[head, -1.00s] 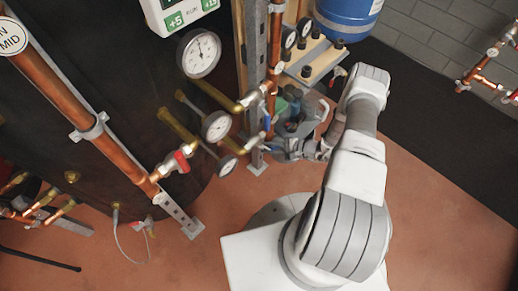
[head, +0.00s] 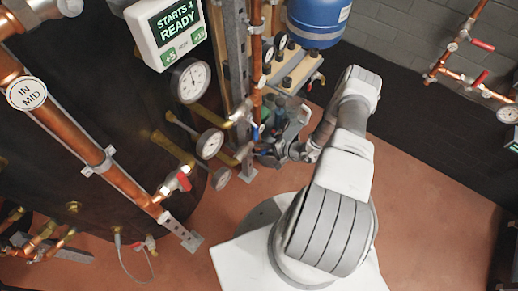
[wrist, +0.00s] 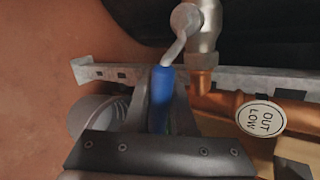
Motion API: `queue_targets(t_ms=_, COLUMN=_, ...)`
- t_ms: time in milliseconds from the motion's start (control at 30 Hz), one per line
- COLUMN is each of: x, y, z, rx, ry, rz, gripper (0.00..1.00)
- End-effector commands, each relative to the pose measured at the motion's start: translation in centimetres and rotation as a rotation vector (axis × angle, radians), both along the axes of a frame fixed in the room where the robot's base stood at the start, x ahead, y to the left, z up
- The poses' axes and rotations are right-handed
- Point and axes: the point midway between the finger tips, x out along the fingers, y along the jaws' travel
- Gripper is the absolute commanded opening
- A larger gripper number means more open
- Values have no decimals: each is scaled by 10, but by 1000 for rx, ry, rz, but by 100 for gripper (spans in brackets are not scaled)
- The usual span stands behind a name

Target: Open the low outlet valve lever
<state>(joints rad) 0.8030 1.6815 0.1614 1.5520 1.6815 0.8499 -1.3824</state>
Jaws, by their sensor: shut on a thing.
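The low outlet valve lever (wrist: 162,88) has a blue grip and a bent grey metal arm. In the wrist view the arm runs up to a silver valve body (wrist: 204,40) on a copper pipe marked "OUT LOW" (wrist: 260,118). My gripper (wrist: 160,92) is shut on the blue grip, with one finger on each side of it. In the head view my gripper (head: 270,155) is low beside the grey post, partly hidden by pipes and my own wrist. The lever is too small to make out clearly there.
A grey slotted rail (wrist: 100,72) runs behind the lever. In the head view, gauges (head: 210,145), a red-handled valve (head: 182,180) and the dark tank (head: 95,150) are left of my gripper. A blue vessel (head: 318,18) stands behind. Floor is clear at right.

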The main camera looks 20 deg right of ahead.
Motion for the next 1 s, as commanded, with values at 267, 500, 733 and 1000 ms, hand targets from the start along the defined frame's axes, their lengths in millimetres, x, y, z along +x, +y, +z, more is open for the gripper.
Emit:
queue_targets(t_ms=267, x=2, y=-3, z=3, rx=-18, ry=-15, rz=-2, gripper=0)
queue_targets(t_ms=500, x=2, y=-3, z=3, rx=-17, ry=-16, rz=-2, gripper=0)
queue_targets(t_ms=733, x=2, y=-2, z=2, rx=-16, ry=-13, rz=-1, gripper=53)
queue_targets(t_ms=1000, x=-1, y=-3, z=4, rx=-14, ry=-12, rz=-2, gripper=53)
